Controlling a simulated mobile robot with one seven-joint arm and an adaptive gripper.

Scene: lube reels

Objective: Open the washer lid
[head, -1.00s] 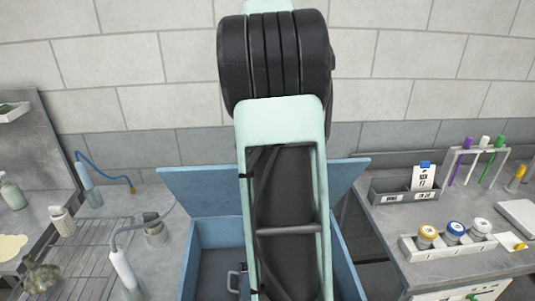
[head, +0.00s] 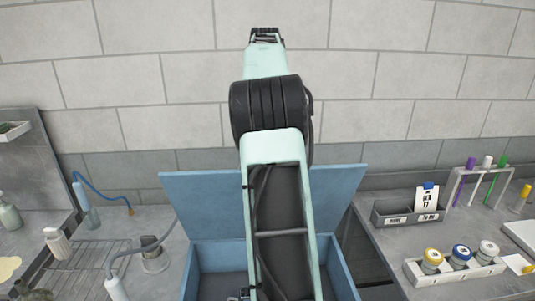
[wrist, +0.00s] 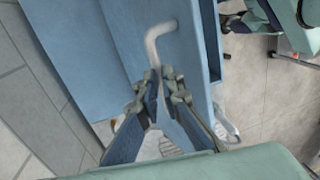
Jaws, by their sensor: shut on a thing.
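The blue washer (head: 338,265) stands below my arm in the head view. Its blue lid (head: 200,200) is up at the back, sloping away from the opening, and my arm hides its middle. In the wrist view, a blue panel (wrist: 125,30) carries a bent grey bar handle (wrist: 163,32). My gripper (wrist: 158,78) is shut on the handle's near end, with the bent end showing beyond the fingertips. I cannot make out my fingers in the head view.
A right-hand bench holds a grey bin (head: 405,214), a tray of capped bottles (head: 455,268) and a rack of coloured tubes (head: 487,170). A wire rack (head: 85,262) and a hose-fed bottle (head: 88,208) are at left. A brick wall (head: 150,80) stands behind.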

